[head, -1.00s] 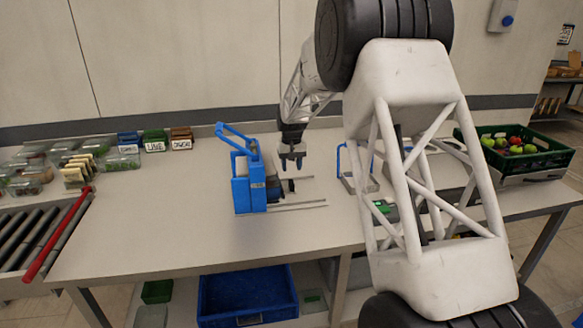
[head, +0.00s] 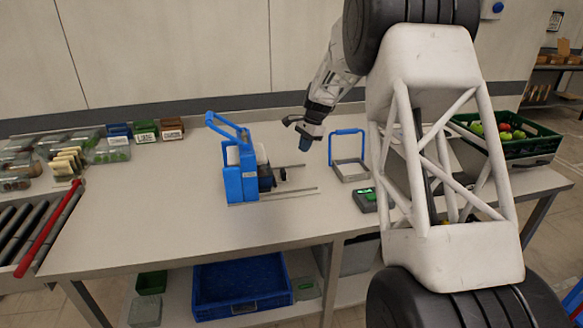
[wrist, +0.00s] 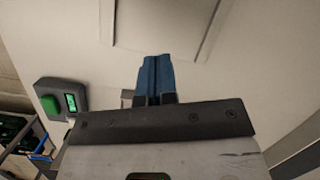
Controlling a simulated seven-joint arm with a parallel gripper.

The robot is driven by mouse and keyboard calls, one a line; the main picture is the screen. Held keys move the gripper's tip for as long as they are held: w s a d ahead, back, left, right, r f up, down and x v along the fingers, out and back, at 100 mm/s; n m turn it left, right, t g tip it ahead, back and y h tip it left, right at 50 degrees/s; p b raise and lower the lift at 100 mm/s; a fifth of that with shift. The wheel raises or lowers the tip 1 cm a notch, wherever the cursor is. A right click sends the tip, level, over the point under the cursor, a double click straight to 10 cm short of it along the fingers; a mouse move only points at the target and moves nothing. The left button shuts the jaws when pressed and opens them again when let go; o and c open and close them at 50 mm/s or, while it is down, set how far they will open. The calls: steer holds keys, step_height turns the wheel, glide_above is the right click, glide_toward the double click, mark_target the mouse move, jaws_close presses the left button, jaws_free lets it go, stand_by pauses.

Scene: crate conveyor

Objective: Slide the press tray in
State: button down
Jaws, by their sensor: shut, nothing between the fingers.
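The blue press (head: 241,172) stands on the table left of my gripper, with its lever handle (head: 228,125) raised at a slant. Two thin metal rails (head: 285,193) run out of it to the right. A dark tray part with a knob (head: 281,174) sits between the rails, close against the press body; how far in the tray is I cannot tell. My gripper (head: 306,145) is shut and empty, above and right of the knob and apart from it. Its blue fingers also show together in the wrist view (wrist: 156,72).
A grey plate with an upright blue hoop (head: 347,133) stands to the right. A grey device with a green button (head: 370,200) lies in front of it. A green crate of fruit (head: 530,146) is at far right.

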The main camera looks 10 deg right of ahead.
mark_target(282, 171)
steer(key=d+m, duration=0.1)
steer(key=m, duration=0.1)
steer(key=d+r+m+y, duration=0.1)
steer(key=d+m, duration=0.1)
steer(key=shift+r+m, duration=0.1)
steer(key=shift+m, duration=0.3)
steer(key=shift+s+a, duration=0.1)
steer(key=x, duration=0.9)
steer(key=shift+a, duration=0.1)
steer(key=shift+a+f, duration=0.2)
steer(key=shift+a, duration=0.3)
steer(key=shift+a+f, duration=0.2)
steer(key=shift+a, duration=1.4)
steer(key=shift+a, duration=1.5)
steer(key=shift+f, duration=0.1)
